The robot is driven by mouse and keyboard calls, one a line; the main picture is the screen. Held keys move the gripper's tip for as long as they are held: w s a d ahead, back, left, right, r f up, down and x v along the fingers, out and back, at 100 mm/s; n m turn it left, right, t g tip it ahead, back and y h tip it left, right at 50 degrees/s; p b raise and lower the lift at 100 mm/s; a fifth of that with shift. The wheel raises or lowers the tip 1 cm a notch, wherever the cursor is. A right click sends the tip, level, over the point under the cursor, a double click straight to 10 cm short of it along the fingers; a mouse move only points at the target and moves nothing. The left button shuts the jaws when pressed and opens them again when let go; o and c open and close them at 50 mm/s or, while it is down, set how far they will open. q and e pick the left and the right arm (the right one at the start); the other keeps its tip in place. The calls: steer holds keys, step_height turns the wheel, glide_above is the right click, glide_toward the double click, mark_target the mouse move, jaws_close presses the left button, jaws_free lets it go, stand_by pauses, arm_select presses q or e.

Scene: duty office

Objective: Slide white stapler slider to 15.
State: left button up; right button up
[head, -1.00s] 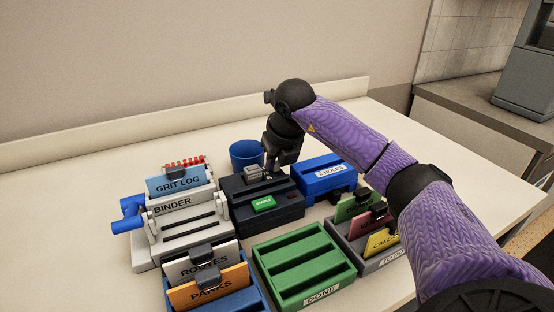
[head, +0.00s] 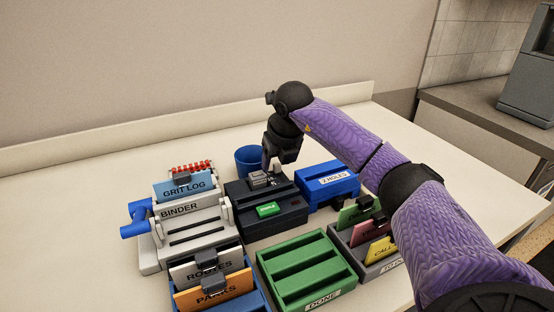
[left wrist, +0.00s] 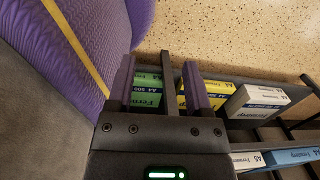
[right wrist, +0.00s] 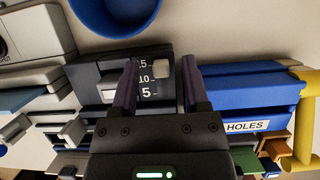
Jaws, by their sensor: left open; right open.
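The dark stapler (head: 290,215) stands on the table with a green button on its front. In the right wrist view, its pale slider knob (right wrist: 161,69) sits right of the scale marked 15, 10 and 5, beside the upper part, close to the 15 mark; its exact reading is unclear. My right gripper (right wrist: 160,75) is open over the scale, the knob between its fingers; contact cannot be told. In the head view the right gripper (head: 271,166) largely hides the knob. My left gripper (left wrist: 164,75) is open and empty, away from the stapler.
A blue cup (head: 247,160) stands behind the stapler. The grey binder device (head: 180,222) is on its left, the blue hole punch (head: 325,187) on its right. A green DONE tray (head: 300,266) stands in front. Paper packs (left wrist: 258,98) show below my left gripper.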

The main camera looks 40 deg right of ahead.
mark_target(284, 181)
arm_select(q)
steer(key=r+p, duration=0.1)
steer(key=w+d+r+p, duration=0.1)
steer(key=shift+w+d+r, duration=0.2)
steer(key=shift+d+r, duration=0.1)
steer(key=shift+r, duration=0.05)
arm_select(e)
steer(key=v, duration=0.9)
steer(key=shift+r, duration=0.15)
arm_select(q)
steer(key=shift+w+d+t, duration=0.1)
steer(key=shift+w+t, duration=0.05)
steer(key=shift+t, duration=0.15)
